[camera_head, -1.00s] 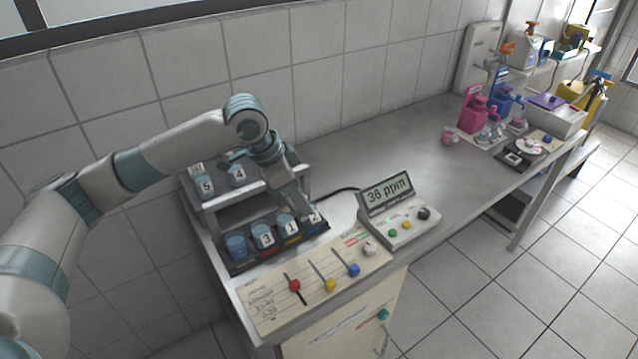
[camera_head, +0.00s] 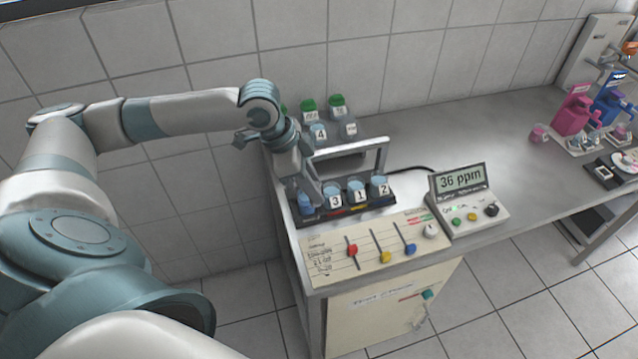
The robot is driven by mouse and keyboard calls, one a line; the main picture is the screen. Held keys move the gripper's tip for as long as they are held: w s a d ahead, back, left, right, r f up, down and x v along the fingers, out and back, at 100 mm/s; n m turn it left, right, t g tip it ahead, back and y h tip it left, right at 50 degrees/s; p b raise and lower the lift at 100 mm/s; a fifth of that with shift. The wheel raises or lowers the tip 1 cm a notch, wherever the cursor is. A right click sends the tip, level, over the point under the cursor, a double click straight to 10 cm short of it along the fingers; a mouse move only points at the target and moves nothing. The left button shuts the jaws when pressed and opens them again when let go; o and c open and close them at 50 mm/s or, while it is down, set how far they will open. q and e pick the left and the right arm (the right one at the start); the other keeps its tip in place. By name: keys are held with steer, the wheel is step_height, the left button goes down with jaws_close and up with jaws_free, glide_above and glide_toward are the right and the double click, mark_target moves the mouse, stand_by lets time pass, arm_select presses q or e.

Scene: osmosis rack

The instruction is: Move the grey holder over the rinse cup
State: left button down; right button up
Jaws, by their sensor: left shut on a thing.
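My left gripper (camera_head: 311,190) reaches down at the left end of the front row of cups. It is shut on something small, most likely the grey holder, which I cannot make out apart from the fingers. A blue cup without a visible number (camera_head: 305,204), likely the rinse cup, stands at that end, partly hidden by the gripper. The gripper is over or just beside it; I cannot tell whether they touch. Cup 3 (camera_head: 333,198), cup 1 (camera_head: 356,192) and cup 2 (camera_head: 379,187) stand to its right. My right gripper is out of view.
A grey rack frame (camera_head: 352,151) rises behind the front cups. Cup 4 (camera_head: 318,134) and green-capped bottles (camera_head: 337,106) stand behind it. A slider panel (camera_head: 370,248) lies in front, with a 36 ppm meter (camera_head: 462,195) to the right.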

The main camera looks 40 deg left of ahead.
arm_select(q)
steer(key=shift+a, duration=0.1)
steer(key=c, duration=1.7)
jaws_free()
steer(key=shift+o, duration=0.6)
steer(key=shift+s+a, duration=0.1)
steer(key=shift+s, duration=0.15)
steer(key=shift+w+r, duration=0.1)
steer(key=shift+a+r, duration=0.15)
steer(key=shift+r, duration=0.3)
steer(key=b+v, duration=0.3)
steer(key=v, duration=1.3)
steer(key=shift+s+r, duration=0.1)
steer(key=shift+s, duration=0.2)
